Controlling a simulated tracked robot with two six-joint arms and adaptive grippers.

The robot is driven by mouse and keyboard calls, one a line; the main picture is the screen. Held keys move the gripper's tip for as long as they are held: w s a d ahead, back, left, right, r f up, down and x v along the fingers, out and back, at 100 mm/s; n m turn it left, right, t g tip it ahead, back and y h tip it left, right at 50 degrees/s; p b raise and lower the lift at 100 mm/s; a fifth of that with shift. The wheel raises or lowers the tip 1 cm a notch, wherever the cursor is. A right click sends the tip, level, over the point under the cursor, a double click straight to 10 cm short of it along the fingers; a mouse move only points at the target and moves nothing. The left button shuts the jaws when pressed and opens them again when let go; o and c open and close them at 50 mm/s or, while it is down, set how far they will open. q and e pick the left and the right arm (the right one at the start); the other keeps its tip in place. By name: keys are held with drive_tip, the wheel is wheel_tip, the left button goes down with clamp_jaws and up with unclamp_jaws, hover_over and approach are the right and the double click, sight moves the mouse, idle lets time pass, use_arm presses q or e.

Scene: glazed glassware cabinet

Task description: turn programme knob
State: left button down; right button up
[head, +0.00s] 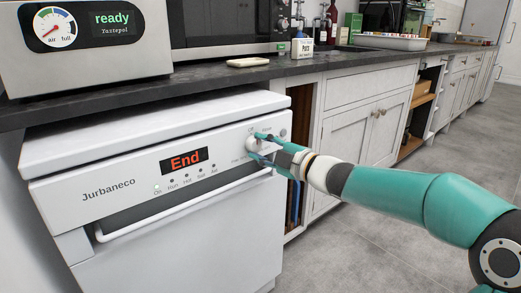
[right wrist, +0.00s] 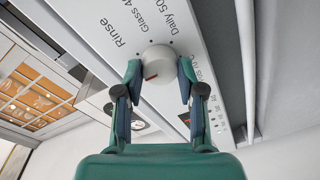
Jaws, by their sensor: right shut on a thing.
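The programme knob (right wrist: 158,62) is a round white knob with a short red mark, on the white dishwasher's front panel. In the right wrist view labels including "Rinse", "Glass" and "Daily" are printed around it. My right gripper (right wrist: 159,74) has one finger on each side of the knob and is shut on it. In the head view my right gripper (head: 264,150) reaches the panel's right end and partly hides the knob. The dishwasher (head: 200,245) shows "End" on its red display (head: 184,160). My left gripper is not in view.
A dark countertop (head: 215,83) runs above the dishwasher. On it stand a metal device (head: 85,50) reading "ready", a microwave (head: 225,25), bottles and a small pale slab (head: 248,62). Pale cabinets (head: 350,150) stand to the right. The grey floor (head: 345,255) in front is clear.

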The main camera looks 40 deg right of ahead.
drive_tip(key=shift+f, duration=0.35)
drive_tip(key=o, duration=1.1)
drive_tip(key=shift+c, duration=0.2)
drive_tip(key=shift+o, duration=0.4)
drive_tip(key=shift+r, duration=0.15)
drive_tip(key=s+d, duration=0.2)
drive_tip(key=s, duration=0.9)
drive_tip(key=shift+s+r, duration=0.15)
drive_tip(key=shift+s, duration=0.25)
